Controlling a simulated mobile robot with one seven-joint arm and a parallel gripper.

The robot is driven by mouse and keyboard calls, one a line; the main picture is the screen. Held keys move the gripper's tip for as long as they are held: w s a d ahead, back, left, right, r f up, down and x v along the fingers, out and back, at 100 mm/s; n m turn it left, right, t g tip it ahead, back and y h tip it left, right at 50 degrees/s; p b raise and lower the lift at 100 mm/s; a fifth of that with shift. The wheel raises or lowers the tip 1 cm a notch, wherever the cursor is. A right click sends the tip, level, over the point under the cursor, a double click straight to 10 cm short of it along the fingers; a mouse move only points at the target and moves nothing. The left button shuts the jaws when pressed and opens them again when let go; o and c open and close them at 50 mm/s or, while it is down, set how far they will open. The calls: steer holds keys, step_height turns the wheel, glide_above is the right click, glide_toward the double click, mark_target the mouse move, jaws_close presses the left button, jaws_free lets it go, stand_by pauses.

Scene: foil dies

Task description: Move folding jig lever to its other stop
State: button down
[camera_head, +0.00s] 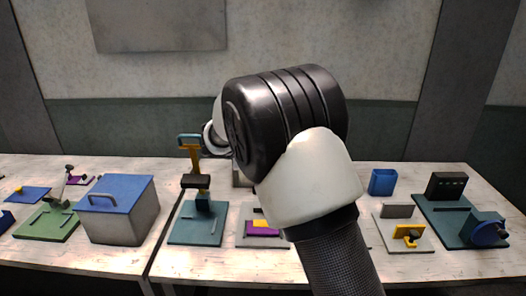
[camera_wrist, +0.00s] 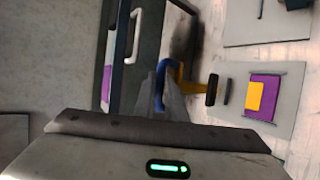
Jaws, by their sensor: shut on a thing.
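The lever stands at the teal jig (camera_head: 190,238) in the head view, left of my arm. It has a yellow stem (camera_head: 195,159), a blue-teal handle (camera_head: 190,137) at its top and a dark block (camera_head: 195,182) below. In the wrist view the blue handle (camera_wrist: 160,84) is between the fingers of my gripper (camera_wrist: 166,96), and the gripper is shut on it. The yellow stem and a dark end piece (camera_wrist: 212,90) extend to the right there. In the head view my arm hides most of the gripper.
A grey box with a blue lid (camera_head: 122,190) stands left of the jig. A purple and yellow fixture (camera_head: 262,229) lies to its right, also in the wrist view (camera_wrist: 272,112). A yellow-handled fixture (camera_head: 408,236) and a blue container (camera_head: 382,182) are farther right.

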steer(key=shift+w+d, duration=0.1)
steer(key=shift+w, duration=0.1)
steer(key=c, duration=2)
jaws_free()
steer(key=shift+w, duration=0.15)
steer(key=shift+o, duration=1)
steer(key=shift+w+f, duration=0.15)
steer(key=shift+s, duration=0.25)
